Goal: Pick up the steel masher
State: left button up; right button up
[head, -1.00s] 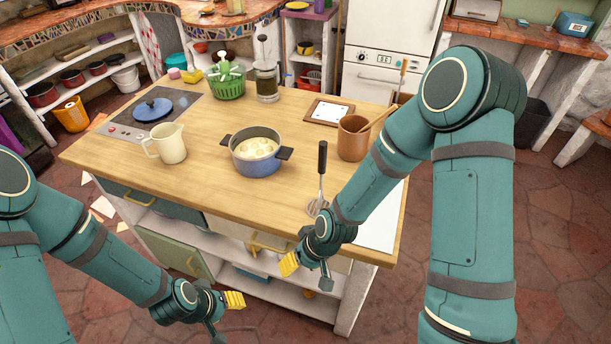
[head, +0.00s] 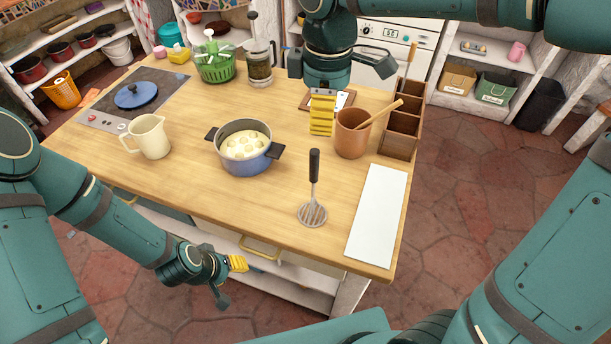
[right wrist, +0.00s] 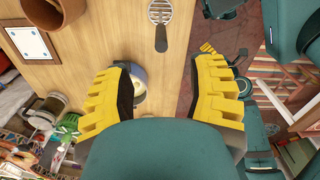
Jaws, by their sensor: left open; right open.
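The steel masher (head: 313,190) has a black handle and a round slotted steel head. It is on the front right of the wooden counter, head nearest the front edge and handle toward the back. It also shows at the top of the right wrist view (right wrist: 160,22), apart from the fingers. I cannot tell whether it lies fully flat. My right gripper (head: 323,112) is open and empty above the back right of the counter, beyond the masher; its yellow fingers are spread in the wrist view (right wrist: 160,78). My left gripper (head: 231,279) is open and empty before the counter's front edge.
A blue pot (head: 245,160) stands left of the masher. A brown crock (head: 351,140) with a wooden spoon and a wooden caddy (head: 402,130) stand behind it. A white board (head: 378,215) lies to its right. A cream jug (head: 150,140) stands farther left.

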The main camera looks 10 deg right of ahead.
aim_at(314, 163)
jog(key=f, duration=0.4)
jog(key=a+f+b, duration=0.1)
jog(key=f, duration=0.3)
jog(key=f+b, duration=0.1)
jog(key=f, duration=0.3)
jog(key=shift+w+a+f, duration=0.15)
jog(key=shift+w+f, duration=0.1)
jog(key=shift+f, duration=0.55)
grip_shut()
